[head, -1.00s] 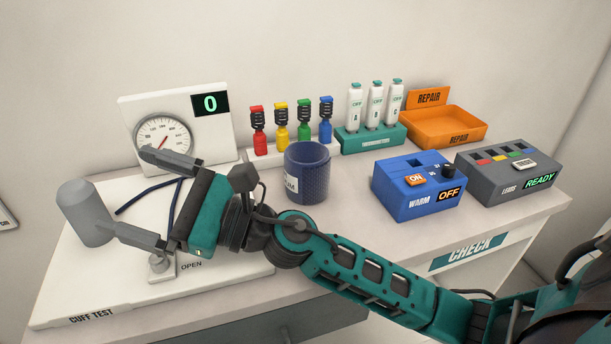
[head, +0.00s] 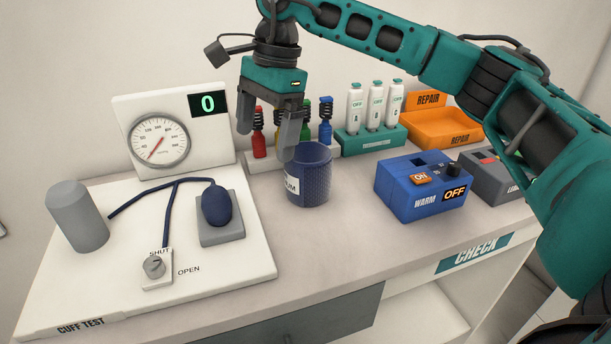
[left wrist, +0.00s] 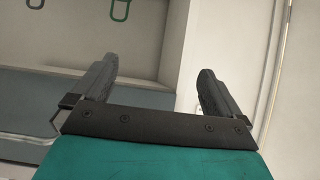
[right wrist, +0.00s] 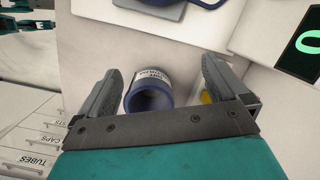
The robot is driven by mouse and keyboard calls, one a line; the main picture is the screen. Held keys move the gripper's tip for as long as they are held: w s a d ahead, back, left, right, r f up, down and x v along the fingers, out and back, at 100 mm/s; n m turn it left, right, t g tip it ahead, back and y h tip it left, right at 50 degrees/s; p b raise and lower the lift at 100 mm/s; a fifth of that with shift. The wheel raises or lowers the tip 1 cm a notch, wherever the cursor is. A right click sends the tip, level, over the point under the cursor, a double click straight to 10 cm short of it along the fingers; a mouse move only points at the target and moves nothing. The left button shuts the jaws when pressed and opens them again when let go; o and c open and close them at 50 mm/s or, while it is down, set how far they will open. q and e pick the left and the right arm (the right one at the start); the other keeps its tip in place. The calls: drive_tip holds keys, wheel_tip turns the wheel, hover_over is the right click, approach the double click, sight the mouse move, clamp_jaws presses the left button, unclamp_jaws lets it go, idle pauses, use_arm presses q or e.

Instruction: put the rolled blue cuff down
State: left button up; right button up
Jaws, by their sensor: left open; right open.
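The rolled blue cuff (head: 312,178) is a dark blue hollow roll with a white label, standing upright on the counter just right of the cuff test board. My right gripper (head: 266,140) is open and empty, fingers pointing down, above and slightly left of the cuff; one fingertip overlaps the cuff's upper left edge in the head view. In the right wrist view the cuff (right wrist: 150,97) shows beyond the open fingers, with its hollow end visible. Whether a finger touches it I cannot tell. My left gripper (left wrist: 155,70) is open and empty, away from the counter.
The white cuff test board (head: 100,275) holds a grey cylinder (head: 77,217), a blue bulb (head: 217,206), a valve (head: 157,267) and a gauge (head: 158,142).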

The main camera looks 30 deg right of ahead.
drive_tip(key=d+r+m+h, duration=0.2)
drive_tip(key=d+r, duration=0.3)
drive_tip(key=d, duration=0.2)
drive_tip(key=b, duration=0.1)
approach(308, 161)
wheel_tip(308, 161, down, 2)
drive_tip(key=s+a, duration=0.2)
drive_tip(key=shift+m, duration=0.3)
drive_tip(key=f, duration=0.5)
drive_tip(key=shift+s+b, duration=0.25)
drive_tip(key=shift+b, duration=0.15)
use_arm(q)
drive_tip(key=shift+w+d+f, duration=0.2)
drive_tip(key=shift+w+d, duration=0.2)
drive_tip(key=shift+d, duration=0.05)
use_arm(e)
drive_tip(key=shift+f, duration=0.5)
drive_tip(key=c, duration=0.8)
use_arm(q)
drive_tip(key=a+r+p, duration=0.1)
drive_tip(key=p, duration=0.2)
drive_tip(key=shift+s+a, duration=0.2)
drive_tip(key=shift+s, duration=0.2)
use_arm(e)
wheel_tip(308, 161, up, 20)
drive_tip(key=shift+r, duration=0.1)
drive_tip(key=shift+c, duration=0.2)
